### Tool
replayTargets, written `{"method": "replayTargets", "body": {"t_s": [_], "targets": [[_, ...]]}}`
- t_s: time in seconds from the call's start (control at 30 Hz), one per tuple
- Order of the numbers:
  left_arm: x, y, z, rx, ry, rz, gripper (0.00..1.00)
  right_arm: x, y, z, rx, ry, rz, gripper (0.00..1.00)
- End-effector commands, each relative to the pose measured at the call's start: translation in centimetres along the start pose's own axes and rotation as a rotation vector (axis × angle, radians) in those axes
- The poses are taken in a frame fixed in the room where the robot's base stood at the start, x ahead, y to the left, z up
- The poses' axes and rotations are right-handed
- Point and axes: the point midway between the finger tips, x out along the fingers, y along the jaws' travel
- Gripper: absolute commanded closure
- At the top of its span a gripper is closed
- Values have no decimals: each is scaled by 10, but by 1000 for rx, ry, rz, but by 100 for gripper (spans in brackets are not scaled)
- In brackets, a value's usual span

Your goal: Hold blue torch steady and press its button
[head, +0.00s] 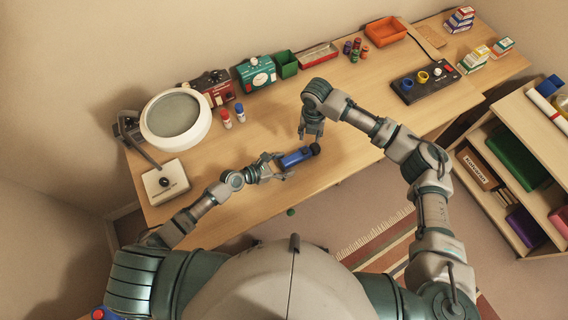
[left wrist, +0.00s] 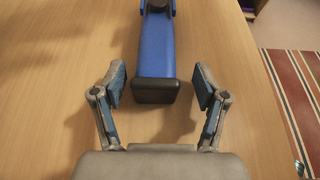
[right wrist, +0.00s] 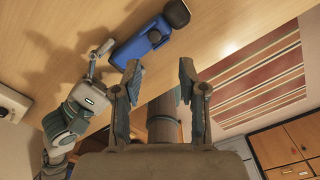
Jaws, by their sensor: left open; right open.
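The blue torch (head: 294,158) lies on the desk near its front edge, its black head (head: 315,149) pointing right. My left gripper (head: 272,167) is open at the torch's tail end. In the left wrist view the torch (left wrist: 156,45) runs straight ahead, its black end cap (left wrist: 156,90) just between the open fingertips (left wrist: 160,85), with gaps on both sides. My right gripper (head: 312,134) is open above the desk, just behind the torch head. In the right wrist view the torch (right wrist: 140,44) lies beyond the open, empty fingers (right wrist: 160,75).
A round magnifier lamp (head: 176,117) stands at the left, with small red and blue bottles (head: 232,116) beside it. Desk around the torch is clear.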

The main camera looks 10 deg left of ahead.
Motion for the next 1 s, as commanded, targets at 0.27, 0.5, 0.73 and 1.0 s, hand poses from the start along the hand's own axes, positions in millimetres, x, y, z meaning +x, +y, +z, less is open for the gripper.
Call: {"method": "replayTargets", "body": {"t_s": [0.27,0.5,0.73,1.0], "targets": [[-1,1,-1,0,0,0,42,0,2,0,-1,0,-2,58],[1,0,0,2,3,1,99,0,-2,0,0,0,2,58],[2,-1,0,3,4,0,99,0,-2,0,0,0,3,100],[0,0,-1,0,2,-1,99,0,1,0,0,0,-1,100]]}}
